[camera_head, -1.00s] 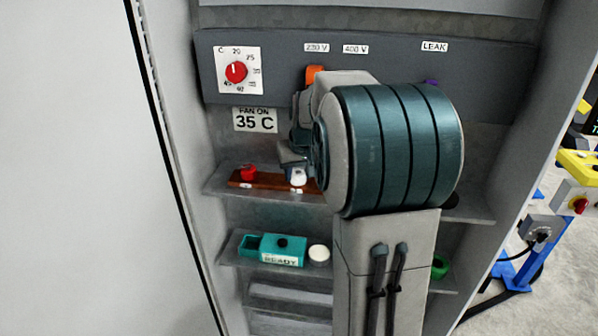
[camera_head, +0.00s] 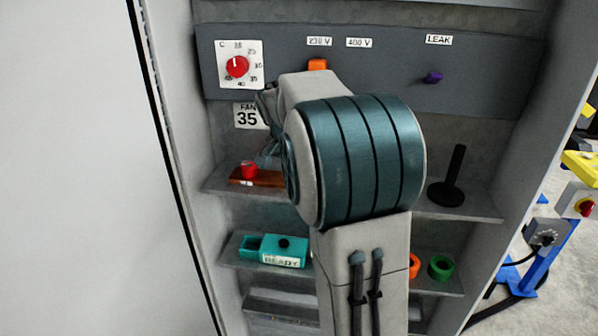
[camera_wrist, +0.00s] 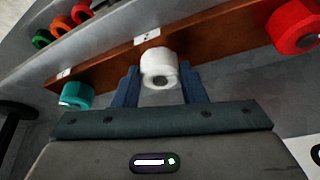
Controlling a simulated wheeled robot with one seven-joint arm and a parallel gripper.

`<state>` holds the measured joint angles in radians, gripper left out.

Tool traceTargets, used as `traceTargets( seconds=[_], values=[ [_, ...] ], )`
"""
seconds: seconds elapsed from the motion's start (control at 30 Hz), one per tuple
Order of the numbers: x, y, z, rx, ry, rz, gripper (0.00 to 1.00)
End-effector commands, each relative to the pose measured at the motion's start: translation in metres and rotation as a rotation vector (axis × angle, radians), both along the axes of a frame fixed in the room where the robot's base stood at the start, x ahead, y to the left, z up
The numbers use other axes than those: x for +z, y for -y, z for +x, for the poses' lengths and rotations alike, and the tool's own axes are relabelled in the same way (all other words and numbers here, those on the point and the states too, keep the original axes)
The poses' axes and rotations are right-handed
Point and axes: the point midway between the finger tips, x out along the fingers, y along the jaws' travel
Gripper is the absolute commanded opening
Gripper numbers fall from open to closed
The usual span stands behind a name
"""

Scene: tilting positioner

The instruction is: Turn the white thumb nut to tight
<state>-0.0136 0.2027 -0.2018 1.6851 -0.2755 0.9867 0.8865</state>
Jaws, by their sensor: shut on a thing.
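The white thumb nut (camera_wrist: 158,66) sits on a brown wooden bar (camera_wrist: 112,62), between a teal nut (camera_wrist: 76,94) and a red nut (camera_wrist: 294,26) in the wrist view. My gripper (camera_wrist: 160,86) has its two blue fingers on either side of the white nut and is shut on it. In the head view the red nut (camera_head: 249,170) and the bar's left end (camera_head: 268,180) show, but my arm hides the white and teal nuts. Any tightness mark for the white nut is too small to read.
The bar lies on a cabinet shelf under a panel with a red dial (camera_head: 237,66), an orange switch (camera_head: 317,64) and a purple switch (camera_head: 433,77). A black upright handle (camera_head: 454,180) stands to the right. A teal box (camera_head: 284,251) is on the shelf below.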

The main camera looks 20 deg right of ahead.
Motion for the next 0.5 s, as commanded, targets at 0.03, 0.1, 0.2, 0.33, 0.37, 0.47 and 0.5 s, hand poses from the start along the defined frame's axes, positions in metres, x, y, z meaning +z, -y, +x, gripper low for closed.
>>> traceTargets(
  seconds=[0.03,0.1,0.2,0.33,0.37,0.47,0.5],
  values=[
    [0.0001,-0.0001,0.0009,-0.021,0.003,-0.002,0.15],
    [0.0004,0.0002,0.0011,-0.053,0.003,-0.002,0.15],
    [0.0004,0.0,0.0012,-0.086,0.003,0.0,0.15],
    [0.0006,-0.0004,0.0013,-0.112,0.002,0.0,0.15],
    [0.0007,-0.0005,0.0013,-0.116,0.003,0.001,0.15],
    [0.0009,-0.0005,0.0012,-0.123,0.003,0.001,0.15],
    [0.001,-0.0005,0.0013,-0.125,0.002,0.0,0.15]
  ],
)
